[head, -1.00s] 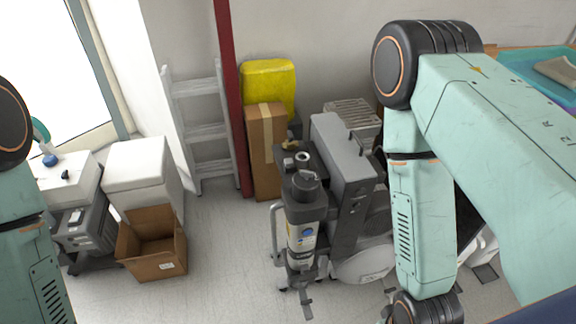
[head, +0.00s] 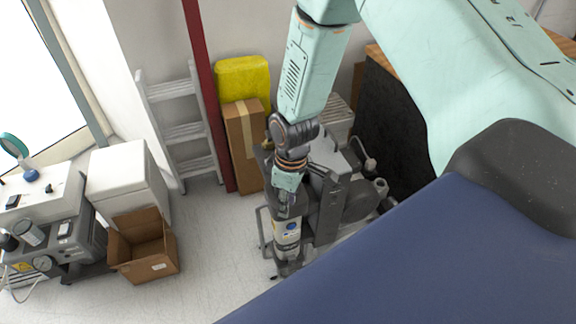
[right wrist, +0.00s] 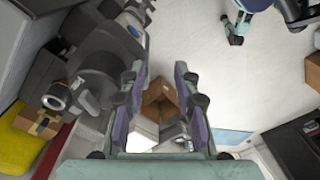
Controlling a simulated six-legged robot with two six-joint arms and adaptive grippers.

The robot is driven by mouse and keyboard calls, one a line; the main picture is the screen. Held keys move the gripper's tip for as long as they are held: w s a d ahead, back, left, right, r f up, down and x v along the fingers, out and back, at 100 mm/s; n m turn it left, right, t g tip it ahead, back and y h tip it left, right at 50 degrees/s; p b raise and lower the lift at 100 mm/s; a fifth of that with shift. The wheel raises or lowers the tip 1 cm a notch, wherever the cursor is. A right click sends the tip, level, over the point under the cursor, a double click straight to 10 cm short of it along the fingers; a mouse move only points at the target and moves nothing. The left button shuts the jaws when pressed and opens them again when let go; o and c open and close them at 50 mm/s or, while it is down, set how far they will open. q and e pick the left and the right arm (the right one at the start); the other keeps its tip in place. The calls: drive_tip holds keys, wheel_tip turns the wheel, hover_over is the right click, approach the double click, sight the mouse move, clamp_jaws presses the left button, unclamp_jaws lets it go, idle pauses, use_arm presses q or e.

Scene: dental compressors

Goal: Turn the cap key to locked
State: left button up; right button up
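The compressor (head: 328,205) is a grey unit with an upright canister (head: 288,232) at its front, bearing a white and blue label. The canister's dark top shows at the left of the right wrist view (right wrist: 92,66). In the head view my right arm covers most of that top, and I cannot make out the cap key or its position. My right gripper (head: 288,203) points down at the canister top. In the right wrist view its two fingers (right wrist: 160,100) are apart with nothing between them, and the canister top lies beside them. My left gripper is out of the head view.
A brown cardboard box (head: 252,145) and a yellow container (head: 243,78) stand behind the compressor, near a red post (head: 205,90). A grey ladder (head: 183,132) leans further left. An open box (head: 142,248) sits on the floor. Floor left of the canister is clear.

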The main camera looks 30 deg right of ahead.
drive_tip(key=w+r, duration=0.2)
drive_tip(key=w+d+r+n, duration=0.1)
drive_tip(key=w+r, duration=0.1)
drive_tip(key=w+d+r+n, duration=0.1)
drive_tip(key=w+r, duration=0.1)
drive_tip(key=shift+d+r+h, duration=0.2)
drive_tip(key=shift+d+h, duration=0.05)
drive_tip(key=shift+h, duration=0.05)
drive_tip(key=shift+n, duration=0.6)
drive_tip(key=d+r, duration=0.1)
drive_tip(key=w+d+r, duration=0.1)
drive_tip(key=r, duration=0.1)
drive_tip(key=shift+d, duration=0.25)
drive_tip(key=f, duration=0.6)
drive_tip(key=shift+w+a+b, duration=0.2)
drive_tip(key=shift+w+b, duration=0.05)
drive_tip(key=shift+b, duration=0.1)
drive_tip(key=shift+s+d+f, duration=0.1)
drive_tip(key=shift+d+f, duration=0.05)
drive_tip(key=shift+f, duration=0.75)
drive_tip(key=shift+c, duration=0.2)
